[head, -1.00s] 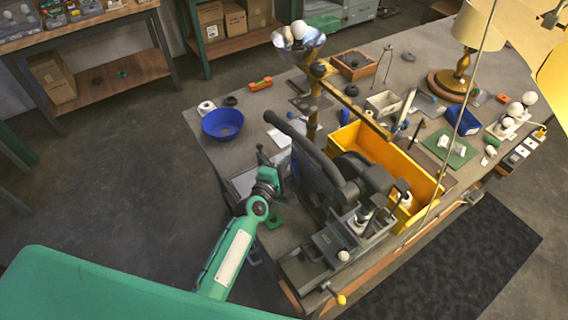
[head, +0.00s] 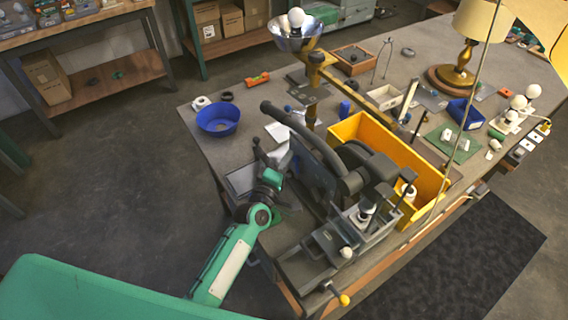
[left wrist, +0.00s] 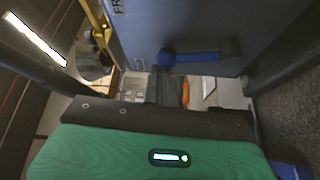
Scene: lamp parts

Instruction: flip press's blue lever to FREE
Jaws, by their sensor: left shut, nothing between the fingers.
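The press (head: 318,172) is a dark grey machine with a long black handle, at the front of the table. In the left wrist view its side panel (left wrist: 200,25) fills the top, with the blue lever (left wrist: 205,56) lying roughly sideways, its rounded end at the left. A partly cut-off label beginning "FR" (left wrist: 118,6) is above and left of the lever. My left gripper (head: 259,152) is beside the press's left side. In the wrist view its dark fingers (left wrist: 166,90) are shut and empty, just below the lever's rounded end; I cannot tell if they touch. My right gripper is out of view.
A yellow bin (head: 350,126) stands right behind the press. A blue bowl (head: 218,119) sits at the table's left edge. A brass post with a reflector bowl (head: 296,38) rises behind the press.

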